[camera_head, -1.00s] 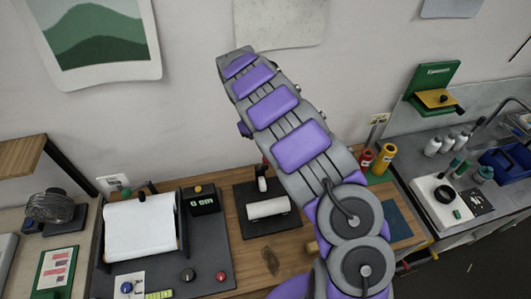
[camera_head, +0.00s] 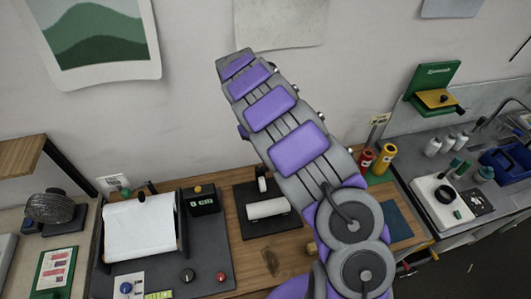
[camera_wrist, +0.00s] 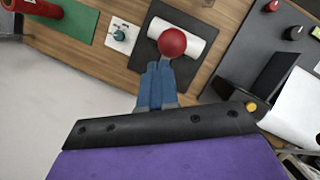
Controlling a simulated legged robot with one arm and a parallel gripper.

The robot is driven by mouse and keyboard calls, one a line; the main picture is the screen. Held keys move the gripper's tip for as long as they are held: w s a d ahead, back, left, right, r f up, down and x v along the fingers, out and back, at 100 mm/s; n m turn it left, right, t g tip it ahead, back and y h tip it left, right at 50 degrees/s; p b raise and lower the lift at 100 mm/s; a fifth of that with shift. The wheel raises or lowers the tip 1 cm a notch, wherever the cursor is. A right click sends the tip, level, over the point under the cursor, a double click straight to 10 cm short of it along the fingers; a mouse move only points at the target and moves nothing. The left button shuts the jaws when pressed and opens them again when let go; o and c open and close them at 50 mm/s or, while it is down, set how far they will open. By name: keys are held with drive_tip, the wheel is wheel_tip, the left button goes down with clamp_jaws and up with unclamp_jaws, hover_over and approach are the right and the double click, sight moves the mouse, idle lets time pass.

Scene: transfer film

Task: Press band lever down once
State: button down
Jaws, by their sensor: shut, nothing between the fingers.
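A red ball knob (camera_wrist: 172,42), which looks like the top of the band lever, shows just beyond my fingertips in the wrist view. It stands over a black base plate (camera_wrist: 148,62) with a white roll (camera_wrist: 190,41). My gripper (camera_wrist: 158,66) has its blue fingers together, empty, pointing at the knob. I cannot tell whether the tips touch it. In the head view the same black base (camera_head: 242,198) and white roll (camera_head: 268,209) sit on the wooden bench, left of my arm.
A paper machine on a dark panel (camera_head: 215,250) stands left of the base, with a small black display box (camera_head: 203,201). Red (camera_head: 367,159) and yellow (camera_head: 384,158) bottles stand right of my arm. A green wall device (camera_head: 434,82) hangs further right.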

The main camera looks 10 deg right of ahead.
drive_tip(key=s+f+b, duration=0.2)
drive_tip(key=s+f, duration=0.2)
drive_tip(key=s, duration=0.3)
drive_tip(key=shift+s+b, duration=0.3)
idle(7.0)
